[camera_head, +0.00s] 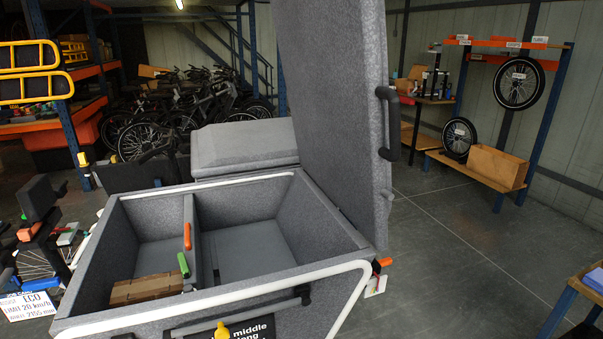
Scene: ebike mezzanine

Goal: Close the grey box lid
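The grey box (320,232) stands open in front of me, with a speckled grey body and a white tube frame around its rim. Its grey lid (335,100) stands upright along the box's right side, tilted slightly. A black handle (391,122) is on the lid's right face. Inside, a divider (196,240) splits the box into two compartments. A brown block-like item (147,288) lies in the left one. An orange handle (187,236) and a green handle (183,265) show near the divider. Neither of my grippers is in view.
A grey padded block (243,147) sits behind the box. Bicycles (200,105) stand further back. A shelf rack (70,125) is at left, and a wheel stand (520,85) with a wooden bench at right. The floor (450,260) right of the box is clear.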

